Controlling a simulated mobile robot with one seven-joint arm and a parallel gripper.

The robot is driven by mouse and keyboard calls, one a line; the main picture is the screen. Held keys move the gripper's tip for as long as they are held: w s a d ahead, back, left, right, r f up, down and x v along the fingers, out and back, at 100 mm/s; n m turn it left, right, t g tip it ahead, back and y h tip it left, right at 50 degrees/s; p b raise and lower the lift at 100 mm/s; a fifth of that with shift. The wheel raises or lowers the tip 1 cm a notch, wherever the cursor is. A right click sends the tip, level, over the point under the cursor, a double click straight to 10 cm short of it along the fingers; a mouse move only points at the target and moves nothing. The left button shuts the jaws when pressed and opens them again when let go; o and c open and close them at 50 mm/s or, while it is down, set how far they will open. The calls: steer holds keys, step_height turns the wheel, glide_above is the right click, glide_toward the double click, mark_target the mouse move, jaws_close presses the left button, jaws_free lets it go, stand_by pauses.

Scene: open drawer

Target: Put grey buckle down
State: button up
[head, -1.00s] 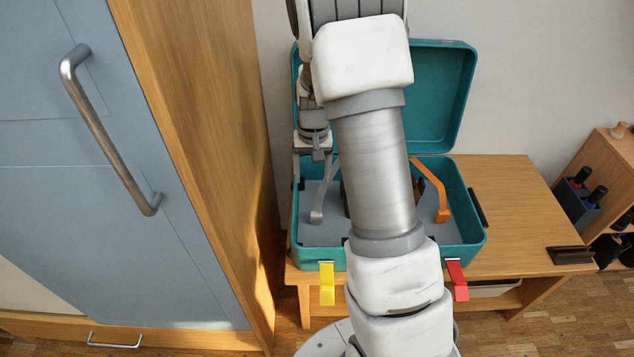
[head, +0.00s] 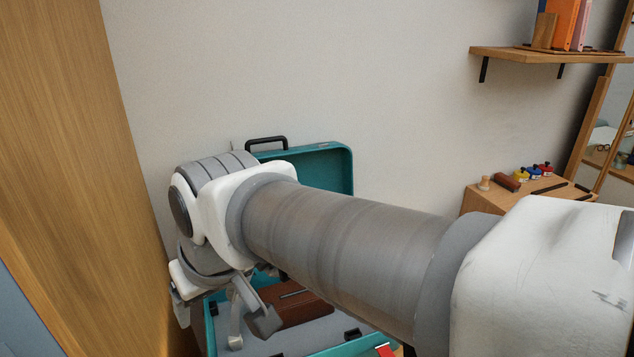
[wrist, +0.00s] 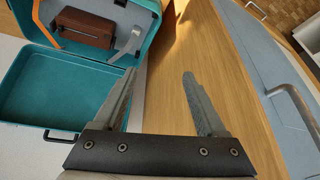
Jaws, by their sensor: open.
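The teal case stands open, its lid (head: 325,165) raised against the wall; the lid also shows in the wrist view (wrist: 75,85). The grey buckle (wrist: 127,45) is a bent light-grey strap at the case side nearest the wooden panel, standing up from the case. In the head view the light-grey strap (head: 235,328) is partly hidden behind my arm. My gripper (wrist: 159,75) is open, with nothing between its fingers. In the wrist view the buckle lies beyond the left finger, apart from it. An orange buckle (wrist: 50,32) stands at the case's other side.
A brown box (wrist: 85,28) lies inside the case. A tall wooden cabinet side (wrist: 235,90) rises close beside my gripper, with a blue door and metal handle (wrist: 295,110). A red latch (head: 385,350) is at the case front. My arm hides much of the case.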

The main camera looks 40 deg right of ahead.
steer(key=shift+s+a+t, duration=0.15)
steer(key=shift+s+t, duration=0.15)
steer(key=shift+s, duration=1.2)
step_height(320, 180, up, 21)
steer(key=p, duration=2.1)
